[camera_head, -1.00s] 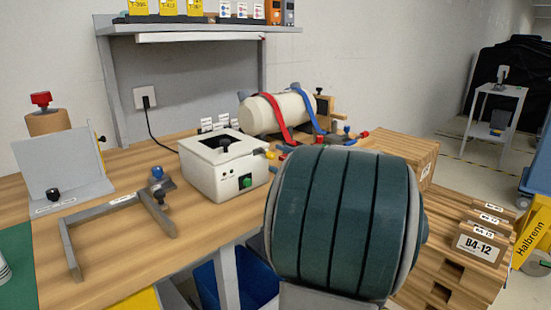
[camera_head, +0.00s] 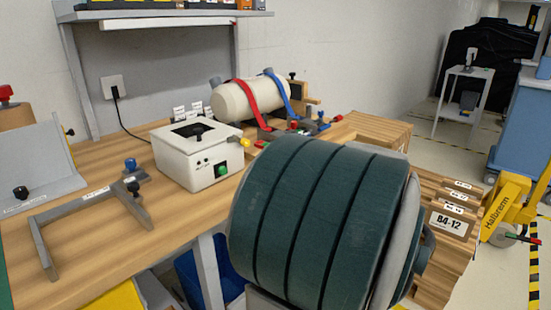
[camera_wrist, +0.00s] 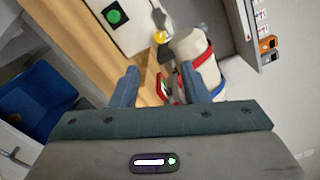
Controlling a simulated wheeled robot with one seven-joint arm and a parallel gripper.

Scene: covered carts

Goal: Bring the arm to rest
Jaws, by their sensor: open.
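My gripper (camera_wrist: 160,88) shows in the wrist view with its two blue-grey fingers apart and nothing between them. Beyond the fingers are the bench and the cream cylinder (camera_wrist: 195,58) with red and blue straps. In the head view a large dark green, ribbed part of my arm fills the lower middle and hides part of the bench edge. My gripper itself cannot be made out in the head view.
The wooden bench (camera_head: 92,235) holds a white box (camera_head: 190,165) with a green button, the strapped cylinder (camera_head: 232,101) and a grey frame (camera_head: 38,245). Wooden crates labelled B4-12 (camera_head: 447,222) stand at right, near a yellow pallet truck (camera_head: 497,212). A blue bin (camera_head: 190,280) is below the bench.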

